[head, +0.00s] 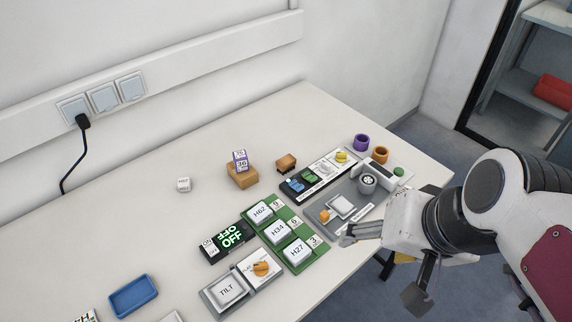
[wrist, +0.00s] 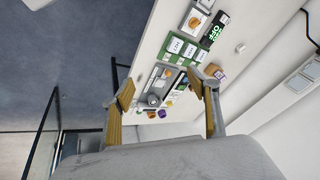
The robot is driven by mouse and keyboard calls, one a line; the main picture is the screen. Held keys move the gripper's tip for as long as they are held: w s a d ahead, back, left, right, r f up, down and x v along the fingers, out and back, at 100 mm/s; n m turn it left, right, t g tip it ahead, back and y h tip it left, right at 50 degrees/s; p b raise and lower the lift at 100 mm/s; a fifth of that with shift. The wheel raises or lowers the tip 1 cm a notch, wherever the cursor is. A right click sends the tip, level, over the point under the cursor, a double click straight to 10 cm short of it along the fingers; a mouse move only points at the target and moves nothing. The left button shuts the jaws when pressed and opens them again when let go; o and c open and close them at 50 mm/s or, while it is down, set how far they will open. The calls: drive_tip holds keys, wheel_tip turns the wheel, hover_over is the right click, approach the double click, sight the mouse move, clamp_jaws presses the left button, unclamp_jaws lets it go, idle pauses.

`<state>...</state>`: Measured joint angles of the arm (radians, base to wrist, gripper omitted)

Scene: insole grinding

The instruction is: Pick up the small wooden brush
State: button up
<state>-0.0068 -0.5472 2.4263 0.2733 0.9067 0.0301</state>
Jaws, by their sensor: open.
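The small wooden brush (head: 286,162) is a brown block with a dark edge. It lies on the white table in the head view, behind the black and green panels and right of a wooden block (head: 242,179). My gripper (head: 350,235) is at the table's front right, over the edge of the grey panel and well apart from the brush. In the wrist view my gripper (wrist: 168,92) has its fingers spread with nothing between them. I cannot make out the brush for sure in the wrist view.
A purple-and-white cube (head: 240,160) sits on the wooden block. Green, grey and black panels (head: 280,238) with buttons fill the table's front. Purple (head: 361,142) and orange (head: 380,155) cups stand at the right end. A blue tray (head: 134,296) lies front left. The back left of the table is mostly clear.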

drive_tip(key=w+a+f+m+g+y, duration=0.15)
drive_tip(key=w+a+m+y, duration=0.35)
drive_tip(key=w+a, duration=0.5)
drive_tip(key=m+t+y, duration=0.4)
drive_tip(key=m, duration=0.9)
hover_over(290, 166)
drive_tip(key=s+a, duration=0.1)
drive_tip(key=s, duration=1)
wheel_tip(290, 166, down, 11)
drive_tip(key=w+d+f+m+t, duration=0.1)
drive_tip(key=w+f+m, duration=0.1)
drive_tip(key=f, duration=0.2)
drive_tip(key=w+d+f+m+h, duration=0.1)
drive_tip(key=w+f+m, duration=0.1)
drive_tip(key=w+f, duration=0.1)
drive_tip(key=w+d+f+m+t, duration=0.1)
drive_tip(key=w+f+m, duration=0.1)
drive_tip(key=f, duration=0.3)
drive_tip(key=shift+w+f+m+t+h, duration=0.3)
drive_tip(key=shift+w+t+h, duration=0.1)
drive_tip(key=shift+w, duration=0.1)
drive_tip(key=shift+w+d+f+m, duration=0.25)
drive_tip(key=shift+f+m, duration=0.05)
drive_tip(key=shift+f, duration=0.15)
drive_tip(key=shift+a, duration=0.15)
drive_tip(key=shift+x, duration=2.4)
